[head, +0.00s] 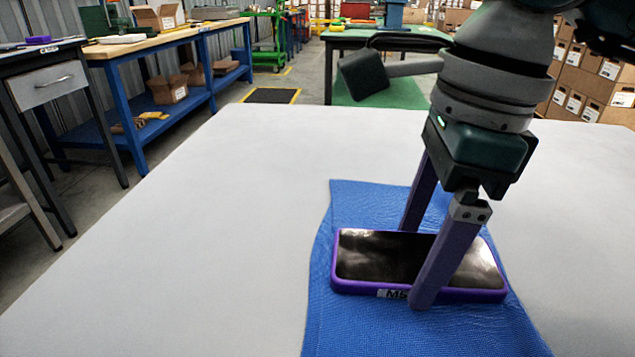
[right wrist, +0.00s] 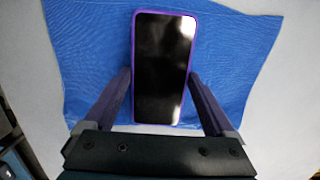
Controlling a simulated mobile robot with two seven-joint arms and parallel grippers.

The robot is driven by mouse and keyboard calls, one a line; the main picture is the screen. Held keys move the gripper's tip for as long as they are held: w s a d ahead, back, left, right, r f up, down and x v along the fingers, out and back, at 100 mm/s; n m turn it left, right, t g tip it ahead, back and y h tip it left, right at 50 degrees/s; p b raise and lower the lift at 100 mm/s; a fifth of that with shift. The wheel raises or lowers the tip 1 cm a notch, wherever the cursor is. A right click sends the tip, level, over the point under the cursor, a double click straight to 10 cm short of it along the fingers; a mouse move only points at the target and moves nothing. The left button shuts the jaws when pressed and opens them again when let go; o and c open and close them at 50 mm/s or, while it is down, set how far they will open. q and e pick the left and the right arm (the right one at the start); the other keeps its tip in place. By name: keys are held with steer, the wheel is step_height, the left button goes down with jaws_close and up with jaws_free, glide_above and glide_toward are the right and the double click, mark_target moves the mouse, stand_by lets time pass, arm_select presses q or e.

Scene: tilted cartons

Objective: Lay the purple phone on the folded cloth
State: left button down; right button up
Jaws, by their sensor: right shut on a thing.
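The purple phone (head: 385,258) lies face up over the blue folded cloth (head: 345,325), with its dark screen showing and a label on its near edge. It looks level and within the cloth's outline; I cannot tell whether its underside touches the cloth. My right gripper (head: 415,268) points down and is shut on the phone across its long sides, one finger at the near edge, the other at the far edge. The right wrist view shows the phone (right wrist: 163,60) between both fingers, with the cloth (right wrist: 235,60) beneath. My left gripper is in neither view.
The cloth lies on a wide pale table (head: 210,230), whose surface is clear to the left and right of it. A blue workbench (head: 140,45) with cartons stands beyond at the left. A green table (head: 345,38) stands at the back, and stacked cartons (head: 590,80) at the right.

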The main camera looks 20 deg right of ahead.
steer(key=shift+s+d+f, duration=0.15)
steer(key=shift+f, duration=0.35)
jaws_close()
steer(key=shift+d+f, duration=0.1)
steer(key=shift+f, duration=0.05)
steer(key=o, duration=1.4)
jaws_free()
steer(key=shift+d, duration=0.1)
steer(key=shift+r, duration=0.35)
steer(key=shift+r+p, duration=0.6)
steer(key=shift+p, duration=0.15)
steer(key=r, duration=0.4)
steer(key=r+p, duration=0.1)
steer(key=r, duration=0.6)
steer(key=shift+s+d+r+p, duration=0.35)
steer(key=shift+p, duration=0.05)
